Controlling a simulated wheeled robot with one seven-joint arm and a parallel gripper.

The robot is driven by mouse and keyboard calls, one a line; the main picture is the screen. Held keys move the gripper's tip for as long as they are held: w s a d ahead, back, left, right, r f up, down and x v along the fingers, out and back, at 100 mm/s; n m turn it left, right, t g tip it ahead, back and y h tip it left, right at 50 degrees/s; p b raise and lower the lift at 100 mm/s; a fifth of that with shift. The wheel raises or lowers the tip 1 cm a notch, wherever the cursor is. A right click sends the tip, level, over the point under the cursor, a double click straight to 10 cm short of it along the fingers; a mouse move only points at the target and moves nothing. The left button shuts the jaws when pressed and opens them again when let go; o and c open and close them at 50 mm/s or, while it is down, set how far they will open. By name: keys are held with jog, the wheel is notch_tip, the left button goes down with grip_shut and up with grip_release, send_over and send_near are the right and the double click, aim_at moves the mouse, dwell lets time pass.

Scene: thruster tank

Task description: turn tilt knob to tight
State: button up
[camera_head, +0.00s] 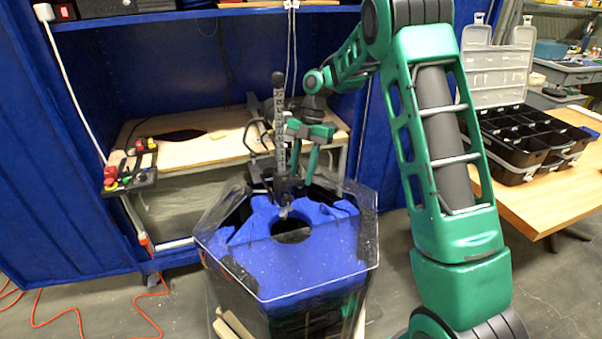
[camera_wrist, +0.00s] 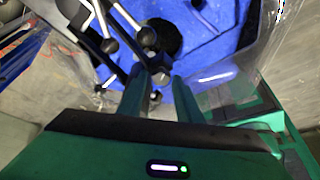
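The clear-walled six-sided tank (camera_head: 364,235) with a blue interior stands in the middle of the head view. In the wrist view, my gripper's two green fingers (camera_wrist: 160,78) are apart. A dark knob-like part (camera_wrist: 156,70) with pale ends lies at or between the fingertips; contact is not clear.
A wooden bench (camera_head: 195,150) in a blue-curtained bay stands behind the tank. A control box with red and yellow buttons (camera_head: 112,178) is at its left end. A table (camera_head: 545,205) with a black compartment case (camera_head: 515,160) stands at right. Orange cable lies on the floor.

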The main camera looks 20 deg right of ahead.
jog(key=shift+c, duration=0.6)
jog(key=c, duration=0.6)
jog(key=shift+c, duration=0.2)
jog(key=shift+m, duration=0.3)
jog(key=m+t, duration=0.1)
jog(key=m, duration=0.2)
jog(key=shift+s+y, duration=0.15)
jog(key=shift+y, duration=0.25)
jog(key=m+t, duration=0.1)
jog(key=m, duration=0.3)
jog(key=shift+s+d+t, duration=0.1)
jog(key=shift+t, duration=0.3)
jog(key=m+t, duration=0.1)
jog(key=m, duration=0.3)
jog(key=shift+s+m+t, duration=0.2)
jog(key=shift+m+t, duration=0.1)
jog(key=shift+t, duration=0.1)
jog(key=shift+s+a+r+m+t+h, duration=0.15)
jog(key=shift+m+t, duration=0.2)
jog(key=shift+m, duration=0.65)
jog(key=shift+w+a+f+m+t+h, duration=0.15)
jog(key=shift+m+t, duration=0.2)
jog(key=shift+m, duration=0.65)
jog(key=shift+d+r, duration=0.1)
jog(key=shift+d, duration=0.05)
